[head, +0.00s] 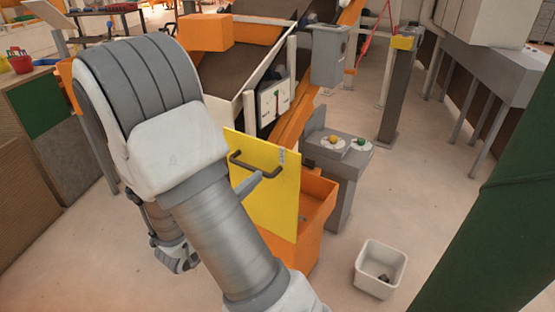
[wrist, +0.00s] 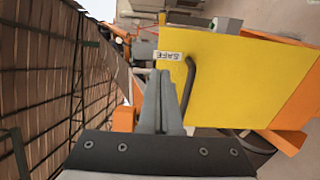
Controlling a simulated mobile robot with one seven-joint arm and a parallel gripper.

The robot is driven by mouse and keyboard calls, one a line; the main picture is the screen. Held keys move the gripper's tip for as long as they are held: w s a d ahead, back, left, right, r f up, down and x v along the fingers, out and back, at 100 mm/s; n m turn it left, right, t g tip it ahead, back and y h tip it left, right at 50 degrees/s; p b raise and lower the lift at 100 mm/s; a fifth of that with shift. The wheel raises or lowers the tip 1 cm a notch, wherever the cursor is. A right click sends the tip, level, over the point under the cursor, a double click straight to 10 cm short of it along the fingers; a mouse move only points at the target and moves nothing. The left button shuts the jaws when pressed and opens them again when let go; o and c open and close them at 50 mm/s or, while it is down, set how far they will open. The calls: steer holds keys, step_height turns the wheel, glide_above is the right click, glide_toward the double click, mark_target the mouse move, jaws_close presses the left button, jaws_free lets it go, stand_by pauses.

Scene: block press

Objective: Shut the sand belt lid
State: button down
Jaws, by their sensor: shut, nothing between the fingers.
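The sand belt lid is a flat yellow panel (head: 270,205) with a dark bar handle (head: 258,170). It stands raised, close to upright, over an orange box (head: 316,222), whose right part is open on top. In the wrist view the lid (wrist: 245,85) fills the right side, with a "SAFE" label (wrist: 171,56) beside the handle (wrist: 190,80). My gripper (wrist: 163,76) is shut and empty, its fingertips just left of the handle and close to it. I cannot tell whether they touch. In the head view my arm hides most of the gripper and the lid's lower left.
A grey control stand (head: 338,150) with a yellow and a green button is right of the box. A white bin (head: 380,268) stands on the floor. An orange-framed conveyor (head: 245,65) rises behind. A grey post (head: 396,95) stands further right. Floor between is clear.

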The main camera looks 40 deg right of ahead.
mark_target(285, 151)
steer(key=b+x, duration=0.2)
steer(key=x, duration=0.8)
steer(key=shift+d+f, duration=0.1)
steer(key=shift+d, duration=0.15)
steer(key=shift+w+d, duration=0.15)
steer(key=shift+d, duration=0.1)
